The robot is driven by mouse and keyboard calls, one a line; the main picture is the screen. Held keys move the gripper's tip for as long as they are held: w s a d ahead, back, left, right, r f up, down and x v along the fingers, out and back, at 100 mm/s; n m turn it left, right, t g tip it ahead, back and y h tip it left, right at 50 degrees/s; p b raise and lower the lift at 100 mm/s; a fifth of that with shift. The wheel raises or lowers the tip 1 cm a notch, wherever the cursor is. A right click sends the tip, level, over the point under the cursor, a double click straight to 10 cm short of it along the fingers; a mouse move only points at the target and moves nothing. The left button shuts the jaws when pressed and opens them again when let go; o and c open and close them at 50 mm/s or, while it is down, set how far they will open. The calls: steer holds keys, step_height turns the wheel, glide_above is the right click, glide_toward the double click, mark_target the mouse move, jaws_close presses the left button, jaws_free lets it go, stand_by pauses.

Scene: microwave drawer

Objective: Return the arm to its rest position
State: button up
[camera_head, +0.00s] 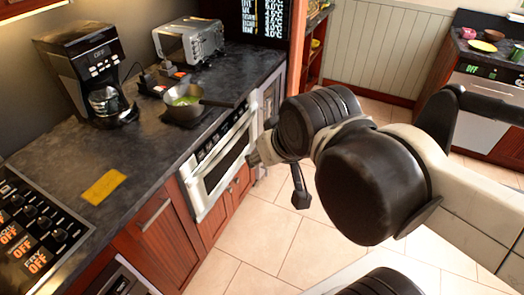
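My arm comes in from the right and bends in front of me, with large black joints and a pale link. My gripper (299,192) is at the arm's far end, partly hidden behind the wrist. A dark finger part hangs down over the tile floor, and a grey part shows to the left near the microwave drawer's right end. I cannot tell whether the fingers are open or shut. No held object shows. The white microwave drawer (212,178) is built in under the counter, left of the gripper. Its front looks flush with the cabinets.
The dark counter (140,150) runs along the left with a coffee maker (97,75), a toaster oven (190,40), a pot (184,110) with green contents and a yellow cloth (104,187). Another counter stands at the right back. Tile floor (265,235) is open below the arm.

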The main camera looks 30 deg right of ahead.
steer(key=shift+w, duration=0.15)
step_height(320, 180, down, 6)
steer(key=b, duration=0.6)
steer(key=shift+r, duration=0.1)
